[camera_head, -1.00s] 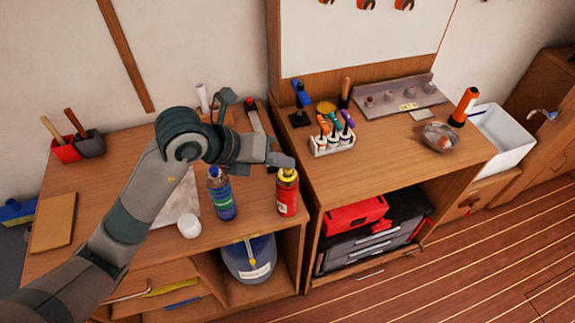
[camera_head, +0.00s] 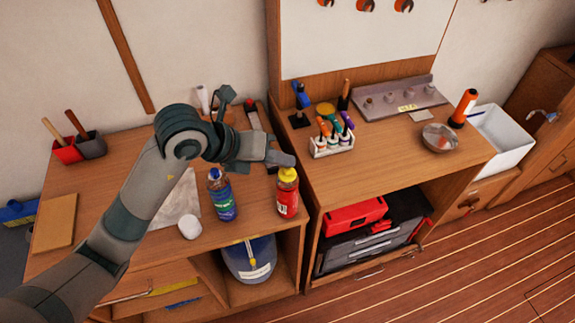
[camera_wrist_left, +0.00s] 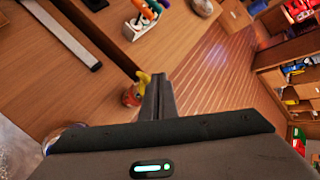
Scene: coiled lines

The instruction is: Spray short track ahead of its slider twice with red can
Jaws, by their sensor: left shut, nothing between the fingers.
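A red can (camera_head: 287,200) with a yellow top stands upright at the right front of the left bench. It also shows in the left wrist view (camera_wrist_left: 131,97), partly hidden behind the fingers. My left gripper (camera_head: 287,159) is shut and empty, just above and behind the can's top; I cannot tell whether it touches. Its closed fingers show in the left wrist view (camera_wrist_left: 159,90). A narrow pale strip with dark edges, which looks like a track (camera_wrist_left: 66,32), lies on the bench. In the head view it is partly hidden behind my arm. I cannot make out a slider clearly.
A blue bottle (camera_head: 221,196) stands left of the can, with a white round object (camera_head: 189,227) nearby. A rack of colored tubes (camera_head: 331,145) stands on the right bench. A glass bowl (camera_head: 439,138) and an orange-black cylinder (camera_head: 463,108) stand farther right. The right bench's front is clear.

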